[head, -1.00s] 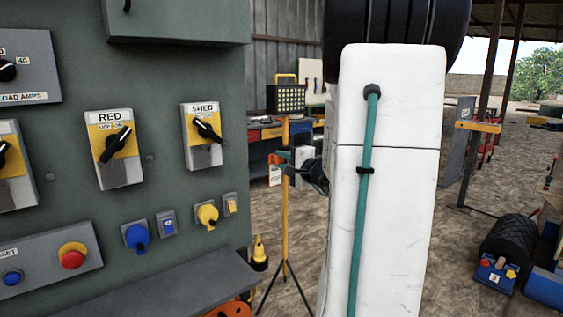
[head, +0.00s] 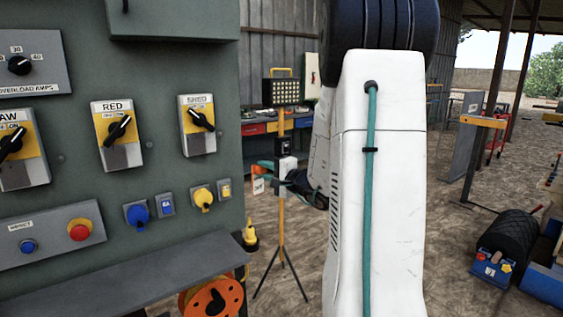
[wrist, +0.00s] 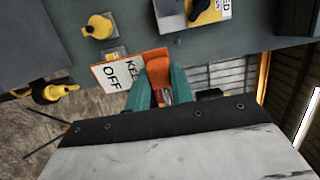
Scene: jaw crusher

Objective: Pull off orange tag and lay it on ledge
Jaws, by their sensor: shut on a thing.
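My gripper (head: 268,170) is shut on the orange tag (wrist: 155,62). In the wrist view its teal fingers pinch the orange end, and the white face with "KEEP OFF" lettering sticks out to the left. In the head view the tag (head: 258,182) is small, just right of the panel's right edge, and looks clear of the panel. The grey ledge (head: 120,272) juts from the bottom of the panel, left of and lower than the gripper. Its top looks bare. It also shows at the left of the wrist view (wrist: 30,45).
The green-grey panel (head: 75,160) carries rotary switches, a red button (head: 79,232) and blue and yellow plugs above the ledge. A yellow item (head: 250,235) is at the ledge's right end, and an orange disc (head: 212,298) is below. A lamp tripod (head: 282,230) stands behind my gripper.

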